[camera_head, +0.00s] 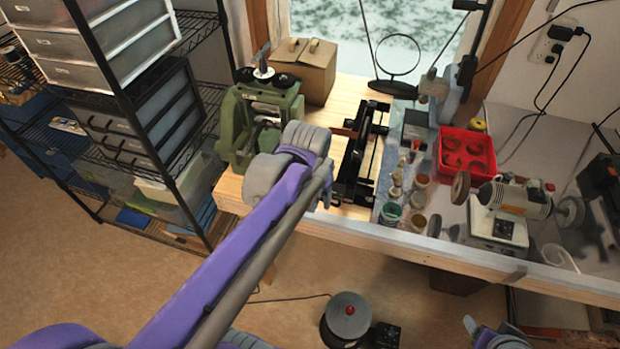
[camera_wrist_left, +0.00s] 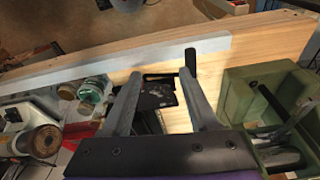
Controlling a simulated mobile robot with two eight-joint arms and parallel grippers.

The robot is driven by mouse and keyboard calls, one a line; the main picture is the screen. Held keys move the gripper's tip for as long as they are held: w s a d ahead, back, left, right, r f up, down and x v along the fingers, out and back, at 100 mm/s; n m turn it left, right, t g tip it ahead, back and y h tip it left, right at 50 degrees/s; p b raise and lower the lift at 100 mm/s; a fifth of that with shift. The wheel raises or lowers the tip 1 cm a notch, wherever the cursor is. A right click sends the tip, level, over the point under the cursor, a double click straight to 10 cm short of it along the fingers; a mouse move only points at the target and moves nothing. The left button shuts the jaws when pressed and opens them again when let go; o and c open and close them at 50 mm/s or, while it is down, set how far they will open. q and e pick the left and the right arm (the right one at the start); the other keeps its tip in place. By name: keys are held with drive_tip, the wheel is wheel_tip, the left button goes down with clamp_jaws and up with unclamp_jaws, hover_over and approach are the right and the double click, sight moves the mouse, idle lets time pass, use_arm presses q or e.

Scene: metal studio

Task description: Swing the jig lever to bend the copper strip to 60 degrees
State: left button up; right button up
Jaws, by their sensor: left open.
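A black bench jig (camera_head: 352,182) with long rails stands on the wooden bench. A small brown-copper piece (camera_head: 343,132) shows at its left side; I cannot tell if this is the copper strip, and its bend angle is unclear. My left gripper (camera_head: 326,196) is over the bench at the jig's near left edge. In the left wrist view its fingers (camera_wrist_left: 161,76) are spread and empty, with a dark plate of the jig (camera_wrist_left: 160,94) seen between them. A short black post (camera_wrist_left: 190,58), possibly the lever handle, shows at the right fingertip; contact is unclear.
A green press (camera_head: 250,120) stands left of the jig, close to my left arm, with a cardboard box (camera_head: 303,68) behind. Small jars (camera_head: 390,213), a red tray (camera_head: 468,150) and a bench grinder (camera_head: 515,200) stand to the right.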

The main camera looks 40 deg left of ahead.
use_arm(q)
drive_tip(key=a, duration=0.1)
drive_tip(key=w+a+g, duration=0.1)
drive_tip(key=a, duration=0.1)
drive_tip(key=w+a+n+g, duration=0.1)
drive_tip(key=a, duration=0.1)
drive_tip(key=shift+a+f, duration=0.1)
drive_tip(key=shift+w+a+f, duration=0.15)
drive_tip(key=shift+w+a, duration=0.2)
drive_tip(key=shift+a, duration=0.1)
drive_tip(key=shift+s+a+f, duration=0.1)
drive_tip(key=shift+f, duration=0.5)
wheel_tip(320, 180, down, 7)
drive_tip(key=b, duration=0.3)
drive_tip(key=shift+s+f, duration=0.15)
drive_tip(key=shift+f+b, duration=0.25)
drive_tip(key=shift+b, duration=0.1)
use_arm(e)
drive_tip(key=s+f, duration=0.3)
drive_tip(key=f, duration=0.2)
drive_tip(key=shift+s+f+g, duration=0.3)
drive_tip(key=shift+g, duration=0.1)
use_arm(q)
drive_tip(key=shift+w, duration=0.2)
use_arm(e)
drive_tip(key=shift+w, duration=0.15)
use_arm(q)
drive_tip(key=shift+c, duration=1)
clamp_jaws()
